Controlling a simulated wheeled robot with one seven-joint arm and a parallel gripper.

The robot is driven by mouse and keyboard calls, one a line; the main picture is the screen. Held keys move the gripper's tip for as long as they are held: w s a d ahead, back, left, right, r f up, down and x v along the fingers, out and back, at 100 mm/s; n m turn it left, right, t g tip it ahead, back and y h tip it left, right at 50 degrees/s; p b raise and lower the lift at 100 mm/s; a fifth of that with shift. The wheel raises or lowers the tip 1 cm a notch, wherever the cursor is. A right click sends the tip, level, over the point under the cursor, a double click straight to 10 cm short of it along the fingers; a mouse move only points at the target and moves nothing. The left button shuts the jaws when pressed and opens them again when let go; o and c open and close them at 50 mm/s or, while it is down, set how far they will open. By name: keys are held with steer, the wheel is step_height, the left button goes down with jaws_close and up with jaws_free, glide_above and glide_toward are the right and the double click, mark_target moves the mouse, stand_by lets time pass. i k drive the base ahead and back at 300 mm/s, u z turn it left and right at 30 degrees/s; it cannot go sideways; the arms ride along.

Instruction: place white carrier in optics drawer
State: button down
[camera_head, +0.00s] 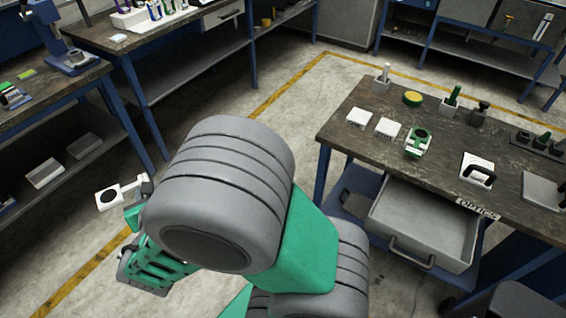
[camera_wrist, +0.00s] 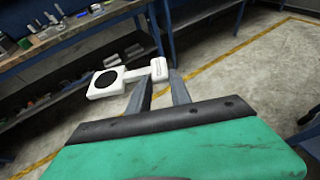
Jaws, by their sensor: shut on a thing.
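The white carrier (camera_wrist: 108,82) is a flat white piece with a round black disc and a narrow handle. My gripper (camera_wrist: 160,84) is shut on its handle end and holds it in the air. In the head view the carrier (camera_head: 108,198) shows at the left, beyond my gripper (camera_head: 142,192), over the floor. The optics drawer (camera_head: 425,220), labelled OPTICS, hangs open under the right workbench. It looks empty in its visible part. My arm covers the middle of the head view, well to the left of the drawer.
The right workbench (camera_head: 350,128) holds white blocks, a green-and-white fixture (camera_head: 417,142), a yellow-green disc (camera_head: 412,98) and a white block with a black handle (camera_head: 477,170). Benches with shelves stand at left and back. Open floor (camera_head: 290,125) lies between them.

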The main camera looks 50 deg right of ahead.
mark_target(421, 217)
steer(key=u, duration=0.85)
steer(key=k, duration=2.05)
steer(key=u, duration=0.75)
